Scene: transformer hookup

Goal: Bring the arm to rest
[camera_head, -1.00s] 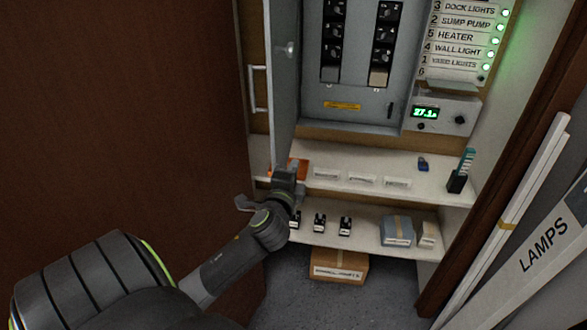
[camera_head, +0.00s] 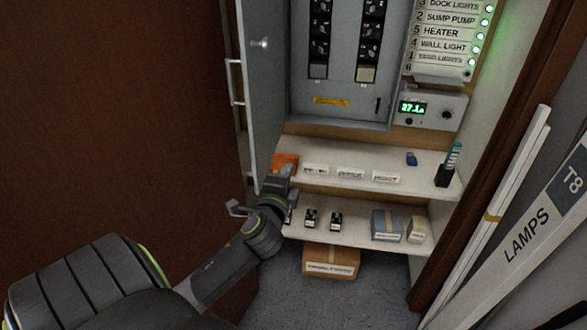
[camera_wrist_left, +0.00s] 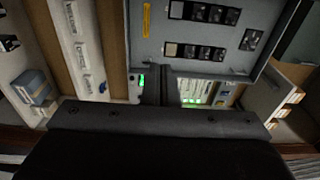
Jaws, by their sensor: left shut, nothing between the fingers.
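My left arm comes in from the lower left in the head view. My left gripper (camera_head: 282,172) is in front of the shelves, near the left end of the upper shelf (camera_head: 330,156). It is shut and empty. In the left wrist view the closed fingers (camera_wrist_left: 154,88) stand in the middle, with nothing between them. Behind them is the grey breaker panel (camera_wrist_left: 150,45). My right gripper does not show.
The open grey panel door (camera_head: 262,100) is close behind my left gripper. An orange item (camera_head: 286,160) lies beside it. Several small black parts stand on the lower shelf (camera_head: 350,225). A cardboard box (camera_head: 331,262) sits below. Long lamp boxes (camera_head: 525,240) lean at the right.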

